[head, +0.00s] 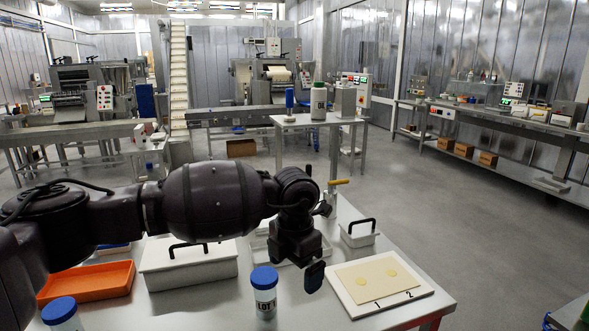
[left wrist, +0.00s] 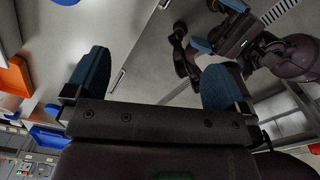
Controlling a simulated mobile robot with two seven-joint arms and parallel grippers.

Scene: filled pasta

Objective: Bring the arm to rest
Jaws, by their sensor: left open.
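My left arm reaches in from the left in the head view, across the table. My left gripper (head: 300,262) points down above the table, between the blue-lidded jar and the white board. It is empty. In the left wrist view my left gripper (left wrist: 153,75) shows two blue fingers spread wide, with nothing between them. In the same view another dark gripper with blue pads, my right gripper (left wrist: 218,28), shows at the upper right. Its finger gap is not clear. It does not show in the head view.
The steel table (head: 215,302) holds an orange tray (head: 88,281), a white lidded box (head: 190,265), a jar labelled LOT (head: 264,292), a small white box (head: 358,234) and a white board (head: 420,291) with a dough sheet (head: 372,283). Open floor (head: 480,220) lies to the right.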

